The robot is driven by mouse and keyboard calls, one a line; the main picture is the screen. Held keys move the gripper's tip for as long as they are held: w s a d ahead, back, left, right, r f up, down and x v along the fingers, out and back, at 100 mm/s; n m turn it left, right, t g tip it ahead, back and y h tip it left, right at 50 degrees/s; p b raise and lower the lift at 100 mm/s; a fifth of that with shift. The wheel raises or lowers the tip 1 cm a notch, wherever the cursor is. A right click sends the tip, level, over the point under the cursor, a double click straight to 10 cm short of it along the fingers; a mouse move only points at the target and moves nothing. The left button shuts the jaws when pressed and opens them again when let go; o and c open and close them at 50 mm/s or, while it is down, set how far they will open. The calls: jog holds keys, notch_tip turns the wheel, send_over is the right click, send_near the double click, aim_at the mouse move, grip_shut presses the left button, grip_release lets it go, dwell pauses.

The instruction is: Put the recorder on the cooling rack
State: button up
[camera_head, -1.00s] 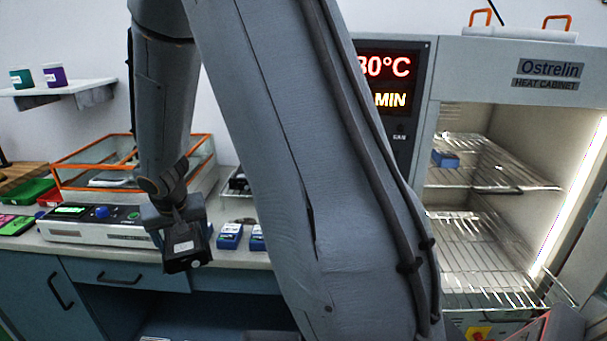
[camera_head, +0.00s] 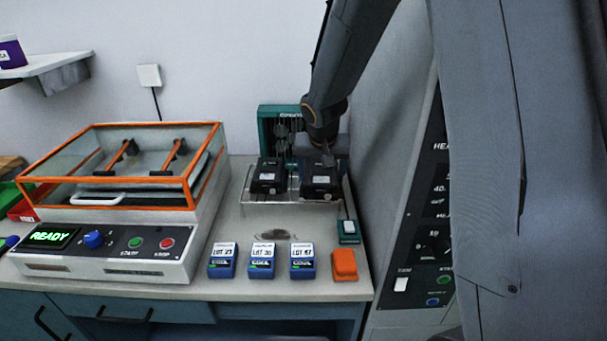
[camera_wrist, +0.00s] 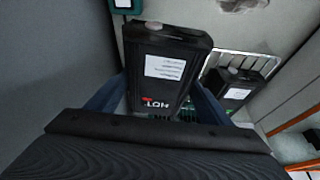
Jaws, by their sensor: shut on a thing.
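My gripper (camera_head: 322,163) is shut on a black recorder (camera_head: 320,183) with a white label. In the wrist view the recorder (camera_wrist: 168,68) sits between the bluish fingers (camera_wrist: 158,105) and shows the word HOT. It is at the right part of the wire cooling rack (camera_head: 290,210); I cannot tell whether it touches the wires. A second black unit (camera_head: 268,178) stands on the rack to its left, a small gap apart. It also shows in the wrist view (camera_wrist: 228,86), with rack wires (camera_wrist: 245,62) beside it.
Three blue boxes (camera_head: 262,261) and an orange block (camera_head: 344,265) lie in front of the rack. A small green device (camera_head: 348,230) is at its right, a green fan-like unit (camera_head: 280,122) behind. An orange-framed machine (camera_head: 110,245) stands left, the heat cabinet (camera_head: 425,220) right.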

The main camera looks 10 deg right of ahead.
jog(key=w+r+p, duration=0.3)
jog(key=w+r, duration=0.2)
jog(key=w, duration=0.4)
jog(key=shift+n+y, duration=0.3)
jog(key=shift+n, duration=0.1)
jog(key=f+p, duration=0.1)
jog(key=f, duration=0.2)
jog(key=f+p, duration=0.1)
jog(key=f, duration=0.2)
jog(key=f+p, duration=0.1)
jog(key=f, duration=0.2)
jog(key=shift+w+d+f, duration=0.25)
jog(key=shift+f, duration=0.25)
jog(key=shift+f, duration=0.1)
jog(key=shift+f, duration=0.1)
jog(key=o, duration=1.5)
